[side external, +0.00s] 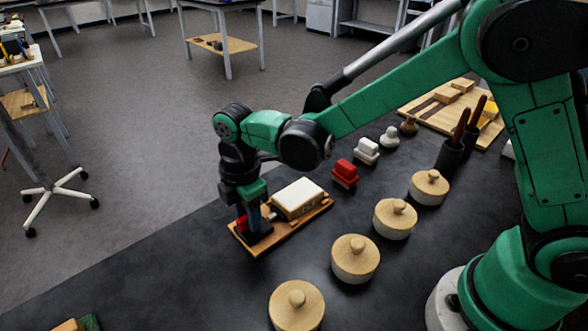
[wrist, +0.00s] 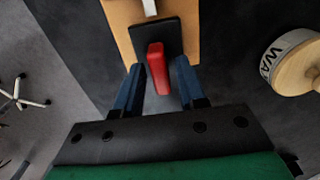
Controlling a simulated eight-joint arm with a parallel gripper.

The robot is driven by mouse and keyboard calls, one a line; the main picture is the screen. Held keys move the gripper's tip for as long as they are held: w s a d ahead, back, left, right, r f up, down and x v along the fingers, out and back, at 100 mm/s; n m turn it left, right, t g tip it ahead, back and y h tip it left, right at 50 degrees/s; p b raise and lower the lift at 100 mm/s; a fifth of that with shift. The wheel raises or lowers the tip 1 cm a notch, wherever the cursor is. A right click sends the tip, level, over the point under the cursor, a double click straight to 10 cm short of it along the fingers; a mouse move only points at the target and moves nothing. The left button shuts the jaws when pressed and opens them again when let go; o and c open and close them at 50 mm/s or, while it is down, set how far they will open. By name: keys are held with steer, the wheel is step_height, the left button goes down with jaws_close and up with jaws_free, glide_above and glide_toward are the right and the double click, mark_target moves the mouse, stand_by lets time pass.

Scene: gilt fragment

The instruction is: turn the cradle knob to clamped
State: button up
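The cradle is a wooden board (side external: 318,212) at the table's edge, bearing a cream-topped block (side external: 298,198). The cradle knob is a red bar on a black plate at the board's near-left end; in the wrist view the red knob (wrist: 158,72) points down the picture toward my gripper's body. My gripper (side external: 246,222) is over that end of the board. In the wrist view its two blue fingers (wrist: 160,86) stand apart on either side of the knob, with dark gaps showing. The side view largely hides the knob behind the fingers. I see no readable marking of the knob's position.
Several lidded round pots (side external: 355,258) stand in a row near my base. A red block (side external: 345,174), a white block (side external: 366,150) and small knobbed pieces stand behind the cradle. A dark cup (side external: 450,156) holds tools.

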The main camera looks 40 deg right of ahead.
steer(key=shift+o, duration=0.5)
steer(key=shift+r, duration=2.8)
steer(key=s+d+r+m+t, duration=0.2)
steer(key=s+d+m+t, duration=0.1)
steer(key=d+m, duration=0.4)
steer(key=s+d+r+m+t, duration=0.2)
steer(key=s+d+m+t, duration=0.2)
steer(key=m, duration=0.7)
steer(key=s+d, duration=0.1)
steer(key=d, duration=0.1)
steer(key=shift+s+d+r, duration=0.15)
steer(key=shift+d+r, duration=0.15)
steer(key=shift+d, duration=0.05)
